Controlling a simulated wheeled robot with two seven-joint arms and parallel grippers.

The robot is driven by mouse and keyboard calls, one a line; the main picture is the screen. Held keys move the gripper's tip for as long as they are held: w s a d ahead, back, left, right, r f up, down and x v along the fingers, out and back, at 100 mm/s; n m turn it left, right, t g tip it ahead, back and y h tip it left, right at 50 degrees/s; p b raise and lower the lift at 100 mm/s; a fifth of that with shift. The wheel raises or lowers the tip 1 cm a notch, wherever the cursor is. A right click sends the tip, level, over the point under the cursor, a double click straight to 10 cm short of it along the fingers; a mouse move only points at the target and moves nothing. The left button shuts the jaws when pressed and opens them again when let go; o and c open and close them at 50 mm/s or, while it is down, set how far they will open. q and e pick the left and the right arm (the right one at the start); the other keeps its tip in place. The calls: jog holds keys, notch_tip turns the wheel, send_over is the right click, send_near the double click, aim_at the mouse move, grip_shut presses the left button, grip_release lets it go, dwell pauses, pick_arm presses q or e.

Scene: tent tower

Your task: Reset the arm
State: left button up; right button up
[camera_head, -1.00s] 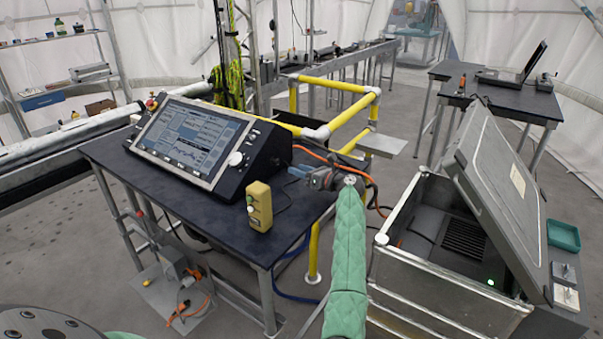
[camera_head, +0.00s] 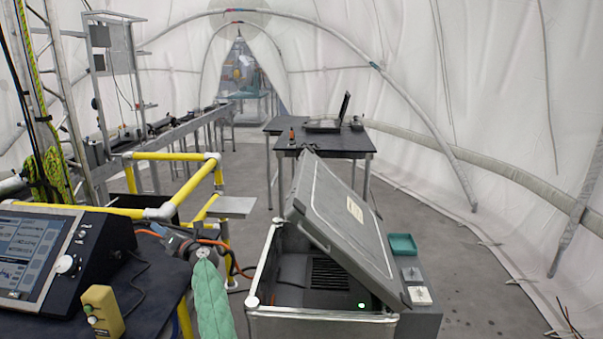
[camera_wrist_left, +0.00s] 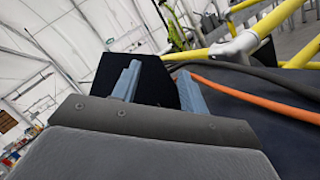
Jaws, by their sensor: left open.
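My left arm, in a green quilted sleeve, reaches in from the bottom of the head view. Its gripper (camera_head: 160,229) is over the right part of the dark table (camera_head: 160,283), beside the console (camera_head: 65,258). In the left wrist view its two blue-grey fingers (camera_wrist_left: 158,88) stand apart with nothing seen between them. A dark block shape lies behind the fingers there. My right gripper is in neither view.
A yellow button box (camera_head: 102,312) stands on the table. Yellow railing (camera_head: 185,155) rises behind it, and an orange cable (camera_wrist_left: 250,102) passes near the gripper. An open grey case (camera_head: 340,225) stands at the right.

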pick_arm(q)
jog(key=w+d+r+m+t+h, duration=0.2)
jog(key=w+d+m+t+h, duration=0.25)
jog(key=d+m+h, duration=0.55)
jog(key=w+d+r+m+t+h, duration=0.3)
jog(key=d+m+t+h, duration=0.25)
jog(key=m, duration=0.75)
jog(key=s+d+f+m+g+h, duration=0.3)
jog(key=d+f+m, duration=0.25)
jog(key=f, duration=0.55)
jog(key=s+d+f+m+g+h, duration=0.2)
jog(key=s+d+f+m+g, duration=0.2)
jog(key=f+m, duration=0.45)
jog(key=s+d+f+m+g+y, duration=0.1)
jog(key=s+f+g, duration=0.2)
jog(key=s+f, duration=1.15)
jog(key=s+d+f+m+g+y, duration=0.15)
jog(key=s+f+g, duration=0.25)
jog(key=s+f, duration=1.1)
jog(key=s+f+g, duration=0.1)
jog(key=s+f, duration=0.6)
jog(key=s, duration=0.5)
jog(key=s+f+m+g, duration=0.1)
jog(key=s+f+g, duration=0.1)
jog(key=s+f, duration=0.6)
jog(key=s+f+g, duration=0.2)
jog(key=s+f, duration=0.6)
jog(key=s, duration=0.8)
jog(key=shift+s+a, duration=0.2)
jog(key=shift+s, duration=0.2)
